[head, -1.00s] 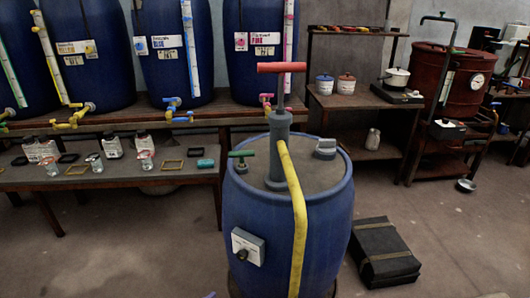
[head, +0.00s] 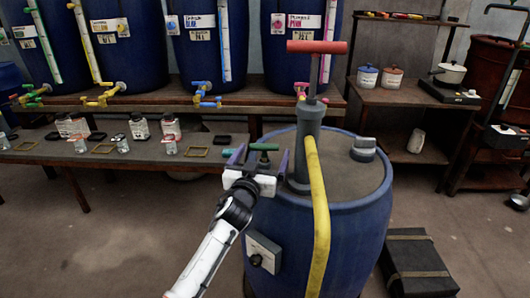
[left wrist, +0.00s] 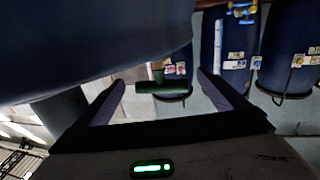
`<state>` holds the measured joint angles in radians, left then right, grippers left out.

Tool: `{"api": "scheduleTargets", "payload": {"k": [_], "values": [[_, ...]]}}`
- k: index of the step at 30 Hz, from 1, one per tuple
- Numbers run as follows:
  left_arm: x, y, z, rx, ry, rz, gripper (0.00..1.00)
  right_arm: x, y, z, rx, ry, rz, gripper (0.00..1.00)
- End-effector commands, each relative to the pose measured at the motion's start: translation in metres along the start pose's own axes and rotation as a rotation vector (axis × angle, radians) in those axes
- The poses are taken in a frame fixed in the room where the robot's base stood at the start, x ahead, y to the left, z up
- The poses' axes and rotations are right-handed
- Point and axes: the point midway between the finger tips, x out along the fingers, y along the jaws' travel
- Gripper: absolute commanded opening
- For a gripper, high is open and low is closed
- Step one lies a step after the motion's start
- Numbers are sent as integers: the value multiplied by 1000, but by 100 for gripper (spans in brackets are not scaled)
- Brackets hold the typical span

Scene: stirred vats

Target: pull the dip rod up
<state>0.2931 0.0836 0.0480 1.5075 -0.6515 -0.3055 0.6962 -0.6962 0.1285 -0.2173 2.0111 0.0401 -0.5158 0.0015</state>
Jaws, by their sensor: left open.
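The dip rod shows as a green T-shaped handle (head: 264,147) at the left of the lid of the blue drum (head: 345,235). In the left wrist view the green handle (left wrist: 162,87) lies between and beyond my fingertips. My left gripper (head: 260,157) is open, its purple fingers on either side of the handle in the head view. I cannot tell whether it touches the handle. The rod below the handle is mostly hidden by the gripper. My right gripper is not in view.
A grey hand pump (head: 308,140) with a red handle (head: 316,47) and yellow hose (head: 318,210) stands right beside the gripper. A grey cap (head: 363,148) sits on the lid. A black case (head: 415,265) lies on the floor. Tall blue vats (head: 205,45) stand behind.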

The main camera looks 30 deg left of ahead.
Motion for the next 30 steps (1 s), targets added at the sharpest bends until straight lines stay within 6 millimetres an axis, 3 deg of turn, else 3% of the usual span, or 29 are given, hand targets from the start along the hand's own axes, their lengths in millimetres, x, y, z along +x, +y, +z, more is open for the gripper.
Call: {"api": "scheduleTargets", "payload": {"k": [6, 15, 25, 30], "values": [[20, 0, 0, 1, 0, 0, 94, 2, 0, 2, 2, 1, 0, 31], [22, 0, 0, 0, -1, 0, 94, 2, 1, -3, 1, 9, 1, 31], [21, 0, 1, 0, -1, 1, 41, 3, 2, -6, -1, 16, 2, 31], [23, -3, -3, 1, 0, -5, 41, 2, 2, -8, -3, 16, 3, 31]]}}
